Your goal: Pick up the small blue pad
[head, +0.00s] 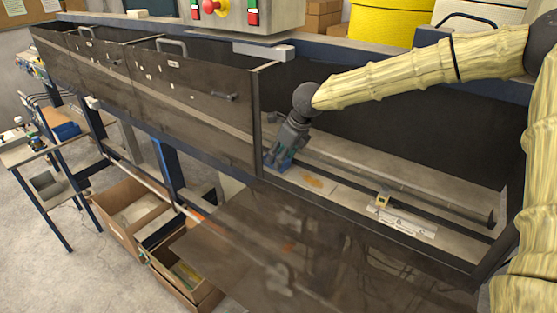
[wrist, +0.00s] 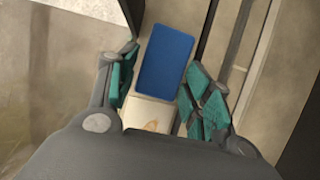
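The small blue pad (wrist: 165,58) shows in the wrist view as a flat blue rectangle, slightly tilted, ahead of my gripper. Its near part lies between the teal fingertips of my gripper (wrist: 164,74). The fingers stand apart, one on each side of the pad, and I see no clear grip on it. A pale block with a tan mark (wrist: 150,113) shows just below the pad, between the fingers. In the head view my gripper (head: 279,160) reaches down into the open machine bay, and I cannot separate the pad from the fingers there.
A dark panel edge (head: 257,125) stands just left of my gripper. Rails (head: 440,212) run along the bay floor to the right, with a small yellowish block (head: 382,200) and a pale metal plate (head: 405,222). An open door panel (head: 300,245) lies in front.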

